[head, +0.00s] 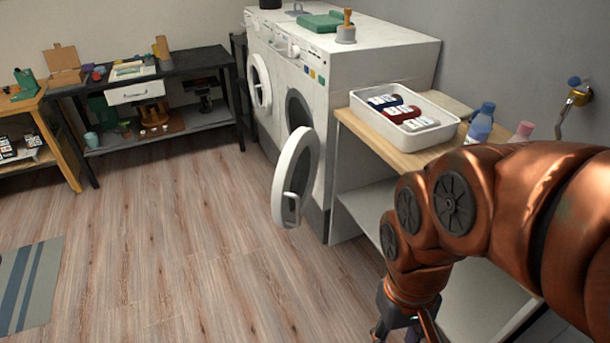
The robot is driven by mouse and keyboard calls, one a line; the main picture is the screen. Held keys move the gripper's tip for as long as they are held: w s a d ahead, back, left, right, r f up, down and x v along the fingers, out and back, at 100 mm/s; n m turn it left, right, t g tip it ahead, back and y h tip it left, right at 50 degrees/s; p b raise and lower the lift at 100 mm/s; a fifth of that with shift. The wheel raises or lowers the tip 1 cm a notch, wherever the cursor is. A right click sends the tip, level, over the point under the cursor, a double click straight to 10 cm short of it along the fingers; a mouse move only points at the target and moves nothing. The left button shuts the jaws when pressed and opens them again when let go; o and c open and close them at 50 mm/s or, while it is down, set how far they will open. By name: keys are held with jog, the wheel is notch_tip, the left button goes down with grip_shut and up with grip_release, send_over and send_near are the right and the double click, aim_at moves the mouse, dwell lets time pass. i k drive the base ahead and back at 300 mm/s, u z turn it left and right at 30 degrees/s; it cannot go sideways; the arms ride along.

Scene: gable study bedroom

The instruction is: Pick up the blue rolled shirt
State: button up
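A dark blue roll (374,98), likely the blue rolled shirt, lies in a white tray (452,124) with a pale lettered band on it. It is at the far end of the row, beside a dark red roll (388,113). A whitish roll (420,124) lies at the near end. My gripper (405,333) is at the bottom edge, below and in front of the tray, well apart from it. Its fingertips are cut off or hidden, so its opening does not show.
The tray stands on a wooden-topped shelf unit (408,155) with bottles (480,124) to its right. Left of it are two white washing machines (375,62); an open round door (296,178) juts into the room. The wooden floor (190,240) in front is clear.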

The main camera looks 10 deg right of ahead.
aim_at(387, 101)
jog(key=u, duration=0.5)
jog(key=i, duration=1.75)
jog(key=z, duration=0.05)
